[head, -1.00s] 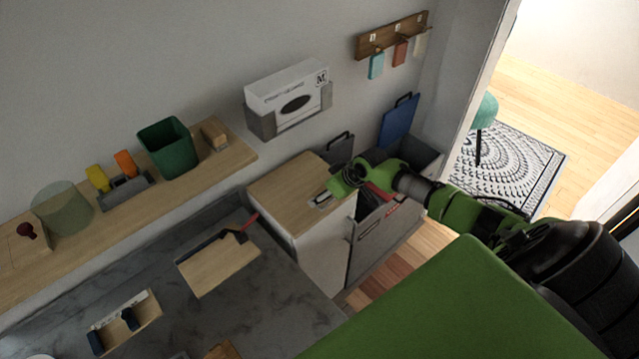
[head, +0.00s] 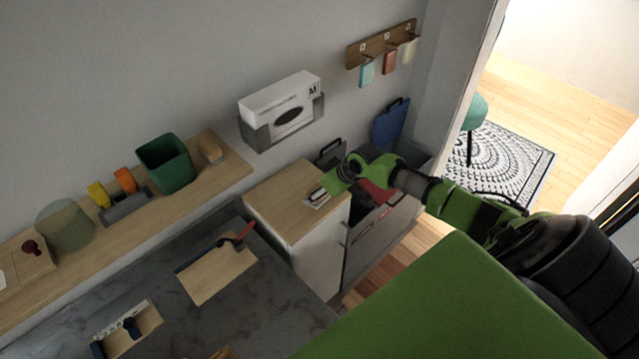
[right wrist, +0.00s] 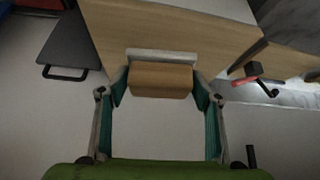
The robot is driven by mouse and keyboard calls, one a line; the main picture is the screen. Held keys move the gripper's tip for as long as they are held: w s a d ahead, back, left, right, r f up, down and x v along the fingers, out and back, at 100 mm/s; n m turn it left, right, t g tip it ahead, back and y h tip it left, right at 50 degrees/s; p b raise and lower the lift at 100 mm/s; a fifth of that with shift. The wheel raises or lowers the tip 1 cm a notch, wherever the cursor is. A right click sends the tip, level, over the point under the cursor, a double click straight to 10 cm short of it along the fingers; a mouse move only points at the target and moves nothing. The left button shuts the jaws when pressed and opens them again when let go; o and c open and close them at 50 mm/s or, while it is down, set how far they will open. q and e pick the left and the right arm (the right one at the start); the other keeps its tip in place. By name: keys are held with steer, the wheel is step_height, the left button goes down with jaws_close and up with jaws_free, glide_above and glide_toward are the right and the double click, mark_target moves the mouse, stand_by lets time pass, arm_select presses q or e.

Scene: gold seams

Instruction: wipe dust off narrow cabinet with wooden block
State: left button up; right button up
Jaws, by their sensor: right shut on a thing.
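The narrow cabinet (head: 275,205) has a light wood top and white sides; it stands in the middle of the head view. My right gripper (head: 322,193) is over the right part of its top. In the right wrist view the gripper (right wrist: 161,85) is shut on the wooden block (right wrist: 161,80), a brown block with a pale flat base, one finger at each end. The block lies over the edge of the cabinet top (right wrist: 215,35); I cannot tell whether it touches. No dust can be made out. My left gripper is not in view.
Grey bins with raised lids, one blue (head: 390,122), stand right of the cabinet. A glove box (head: 282,105) hangs on the wall above.

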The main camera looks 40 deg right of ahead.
steer(key=shift+r, duration=0.5)
steer(key=shift+r, duration=1.5)
